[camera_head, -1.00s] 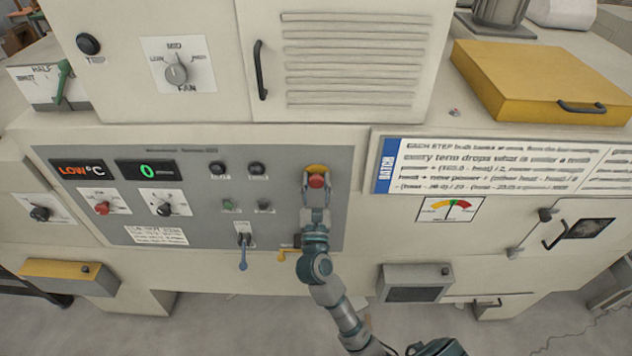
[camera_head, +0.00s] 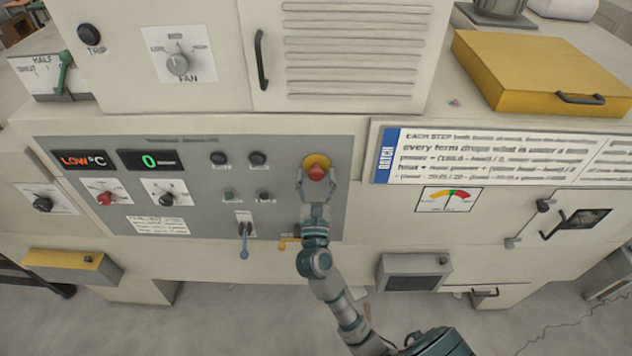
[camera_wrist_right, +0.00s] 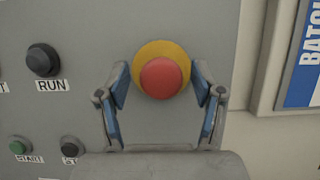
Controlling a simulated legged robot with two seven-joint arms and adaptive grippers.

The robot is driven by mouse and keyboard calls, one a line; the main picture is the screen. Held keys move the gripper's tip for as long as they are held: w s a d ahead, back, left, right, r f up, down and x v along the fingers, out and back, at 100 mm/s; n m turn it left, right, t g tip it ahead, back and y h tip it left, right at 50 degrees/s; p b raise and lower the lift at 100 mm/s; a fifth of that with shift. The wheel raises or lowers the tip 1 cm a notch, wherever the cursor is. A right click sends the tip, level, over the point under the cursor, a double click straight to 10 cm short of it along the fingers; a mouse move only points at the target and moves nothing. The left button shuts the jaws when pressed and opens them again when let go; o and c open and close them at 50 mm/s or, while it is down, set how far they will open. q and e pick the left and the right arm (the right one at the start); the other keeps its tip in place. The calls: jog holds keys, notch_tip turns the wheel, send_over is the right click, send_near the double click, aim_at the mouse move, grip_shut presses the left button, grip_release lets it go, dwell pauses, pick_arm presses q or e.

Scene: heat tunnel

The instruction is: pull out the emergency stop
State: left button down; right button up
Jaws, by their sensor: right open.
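The emergency stop is a red mushroom button (camera_head: 316,173) on a yellow round base (camera_head: 316,160), at the right end of the grey control panel. In the right wrist view the red button (camera_wrist_right: 165,78) sits midway between the two fingers. My right gripper (camera_head: 316,183) is in front of the button and comes from below. In the right wrist view my right gripper (camera_wrist_right: 163,92) is open, with one blue-padded finger on each side of the button. A gap shows between each finger and the red cap. My left gripper is not in view.
The grey panel (camera_head: 100,220) holds displays, knobs, push buttons and a blue-handled lever (camera_head: 244,248). A yellow lever (camera_head: 287,243) is beside my right arm. A batch sign (camera_head: 480,158) is right of the button. In the right wrist view the RUN button (camera_wrist_right: 43,60) is at left.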

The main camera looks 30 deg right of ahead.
jog(key=shift+s+a+f, duration=0.25)
jog(key=v, duration=1.1)
jog(key=shift+s, duration=0.2)
